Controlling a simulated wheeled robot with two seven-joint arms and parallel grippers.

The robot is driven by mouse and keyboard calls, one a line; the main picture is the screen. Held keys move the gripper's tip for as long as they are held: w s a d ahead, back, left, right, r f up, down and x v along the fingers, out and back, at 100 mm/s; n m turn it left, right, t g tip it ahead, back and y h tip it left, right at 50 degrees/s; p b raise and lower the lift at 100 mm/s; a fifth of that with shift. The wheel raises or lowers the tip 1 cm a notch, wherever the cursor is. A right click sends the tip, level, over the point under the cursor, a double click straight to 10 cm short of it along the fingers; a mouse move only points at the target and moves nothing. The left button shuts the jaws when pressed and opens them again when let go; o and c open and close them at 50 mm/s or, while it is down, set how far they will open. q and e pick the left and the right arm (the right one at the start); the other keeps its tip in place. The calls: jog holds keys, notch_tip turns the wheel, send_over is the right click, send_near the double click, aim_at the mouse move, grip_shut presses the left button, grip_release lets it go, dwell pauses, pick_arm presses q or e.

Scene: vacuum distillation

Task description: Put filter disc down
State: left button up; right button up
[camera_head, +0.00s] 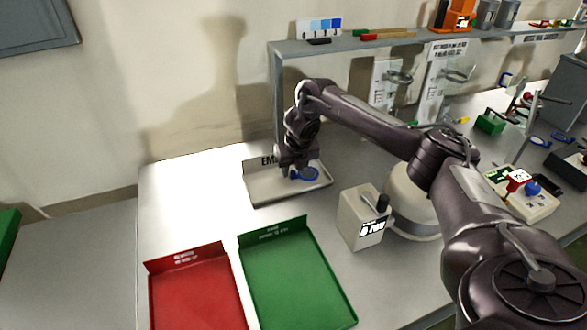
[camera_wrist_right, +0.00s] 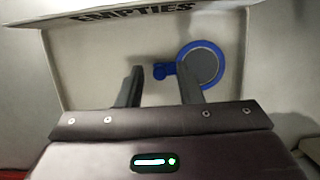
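The filter disc (camera_wrist_right: 202,66) is a grey disc with a blue rim and a short blue tab. It lies on the floor of the beige tray marked "EMPTIES" (camera_wrist_right: 82,60), towards the tray's right side. In the head view the disc (camera_head: 305,174) shows just right of my right gripper (camera_head: 292,172). In the wrist view my right gripper (camera_wrist_right: 160,88) has its two fingers spread apart with nothing between them. The tab's end lies just beyond the gap, and one finger overlaps the disc's lower edge in the picture. My left gripper is not in view.
A red tray (camera_head: 153,300) and a green tray (camera_head: 352,312) lie in front of the beige tray. A box with a black knob (camera_head: 350,215) and a white round vessel (camera_head: 408,200) stand to the right. A shelf (camera_head: 350,42) runs behind. The table's left part is clear.

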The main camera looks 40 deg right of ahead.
jog(key=v, duration=0.5)
jog(key=shift+b, duration=0.4)
jog(key=p+v, duration=0.4)
jog(key=v, duration=0.2)
jog(key=shift+s+r, duration=0.2)
jog(key=shift+r, duration=0.2)
